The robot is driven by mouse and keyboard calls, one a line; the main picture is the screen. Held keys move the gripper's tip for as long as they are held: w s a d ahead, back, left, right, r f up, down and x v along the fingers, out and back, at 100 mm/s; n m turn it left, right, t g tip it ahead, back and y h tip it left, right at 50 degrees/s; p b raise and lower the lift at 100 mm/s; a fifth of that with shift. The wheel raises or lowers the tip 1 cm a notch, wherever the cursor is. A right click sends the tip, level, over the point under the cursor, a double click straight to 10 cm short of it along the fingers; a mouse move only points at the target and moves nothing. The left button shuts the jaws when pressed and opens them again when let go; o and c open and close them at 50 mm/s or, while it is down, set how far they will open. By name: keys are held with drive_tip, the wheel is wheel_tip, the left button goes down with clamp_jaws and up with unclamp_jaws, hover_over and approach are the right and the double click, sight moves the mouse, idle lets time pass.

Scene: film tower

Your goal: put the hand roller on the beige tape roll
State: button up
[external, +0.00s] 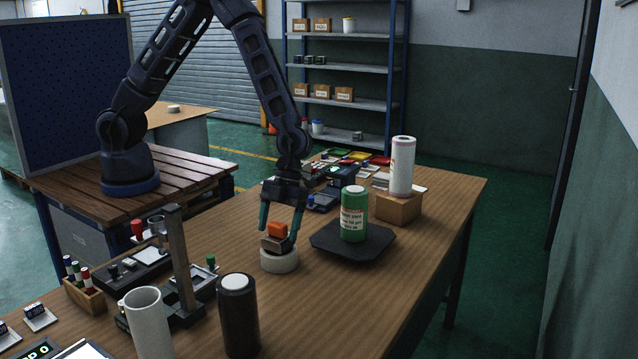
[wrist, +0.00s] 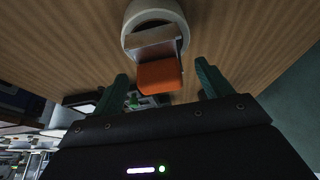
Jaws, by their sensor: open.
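The hand roller, with an orange handle (external: 278,230) and a grey lower part (external: 274,244), sits on top of the beige tape roll (external: 280,262) on the wooden table. In the wrist view the orange handle (wrist: 160,77) and the pale roll (wrist: 153,10) show at the top centre. My gripper (external: 280,234) points down above the roll, its green fingers open, one on each side of the orange handle. In the wrist view the fingers (wrist: 161,72) stand apart from the handle, with gaps on both sides. The roll's top is partly hidden by the roller.
A green can (external: 353,215) on a dark square plate (external: 325,240) stands close to the right. A grey stand (external: 181,262) is to the left. A black cylinder (external: 238,320) and a white tube (external: 148,325) stand in front. Bare table lies at front right.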

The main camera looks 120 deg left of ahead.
drive_tip(key=v, duration=0.8)
drive_tip(key=s+d+r+n+y, duration=0.1)
drive_tip(key=s+r+n, duration=0.1)
drive_tip(key=s+r, duration=0.3)
drive_tip(key=s+d+r+n+y, duration=0.1)
drive_tip(key=s+r+n, duration=0.15)
drive_tip(key=r, duration=0.45)
drive_tip(key=s+r+n+t, duration=0.1)
drive_tip(key=s+r+n, duration=0.3)
drive_tip(key=s, duration=0.6)
drive_tip(key=s+d+r+n+t+y, duration=0.1)
drive_tip(key=s+r+n, duration=0.4)
drive_tip(key=s, duration=0.6)
drive_tip(key=s+r+n+t+y, duration=0.1)
drive_tip(key=s+r+n, duration=0.3)
drive_tip(key=s, duration=0.6)
wheel_tip(320, 180, up, 2)
drive_tip(key=shift+s+d+r+t, duration=0.2)
drive_tip(key=shift+s+r+t, duration=0.1)
drive_tip(key=shift+t, duration=0.5)
